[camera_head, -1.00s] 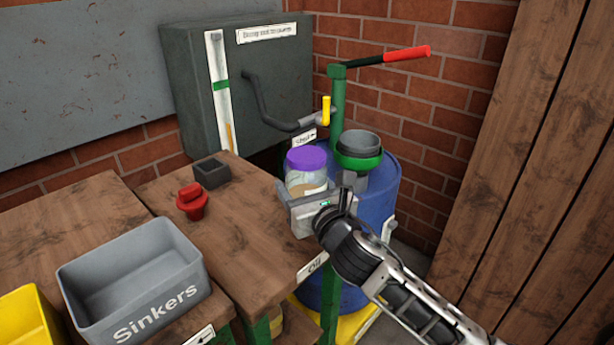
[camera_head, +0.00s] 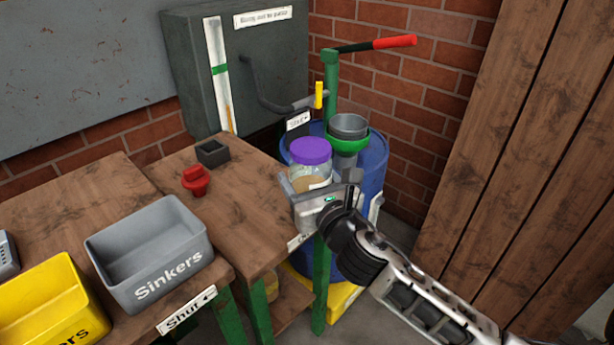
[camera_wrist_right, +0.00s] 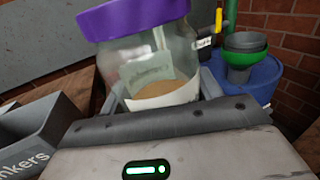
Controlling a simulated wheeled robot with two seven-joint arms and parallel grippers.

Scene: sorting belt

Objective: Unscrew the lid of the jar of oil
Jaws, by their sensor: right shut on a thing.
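The jar of oil (camera_head: 309,180) is clear glass with a layer of tan oil low inside and a pale label. Its purple lid (camera_head: 311,151) is on top. My right gripper (camera_head: 318,199) is shut on the jar's lower body, at the right edge of the wooden bench. In the right wrist view the jar (camera_wrist_right: 150,70) stands tilted a little between the fingers, and the lid (camera_wrist_right: 135,16) is cut by the top edge. Whether the jar touches the bench is hidden. My left gripper is not in view.
A grey Sinkers bin (camera_head: 150,250) and a yellow bin (camera_head: 50,305) stand at the left. A red stopper (camera_head: 196,181) and a small dark box (camera_head: 212,153) sit on the bench. Behind the jar are a blue drum (camera_head: 372,160), a green-rimmed funnel (camera_head: 348,140) and a crank handle (camera_head: 280,100).

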